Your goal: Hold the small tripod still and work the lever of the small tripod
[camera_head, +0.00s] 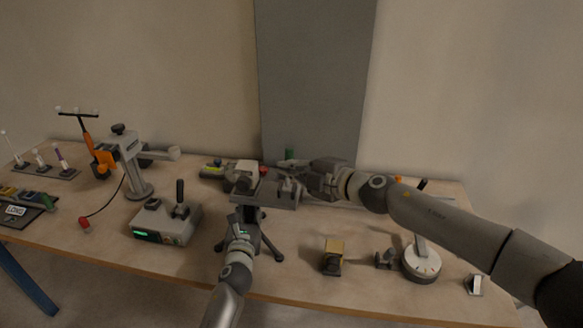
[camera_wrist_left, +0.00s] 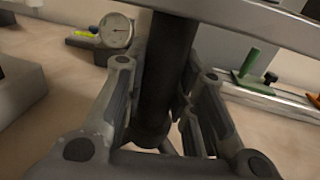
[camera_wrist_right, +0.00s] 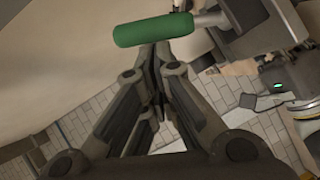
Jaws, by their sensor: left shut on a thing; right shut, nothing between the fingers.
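The small tripod (camera_head: 277,257) stands on the table with its dark legs spread and a grey plate-like head on top. My left gripper (camera_head: 243,222) is shut around its dark upright column, which runs between the fingers in the left wrist view (camera_wrist_left: 165,70). A green handle (camera_wrist_right: 155,29) on a grey rod shows in the right wrist view, joined towards the grey head parts at right. My right gripper (camera_wrist_right: 158,58) is shut and empty, its fingertips close to the green handle; contact cannot be told.
A grey box with a black lever (camera_head: 165,222) stands left of the tripod. A rail with a green clamp (camera_wrist_left: 249,70) lies behind.

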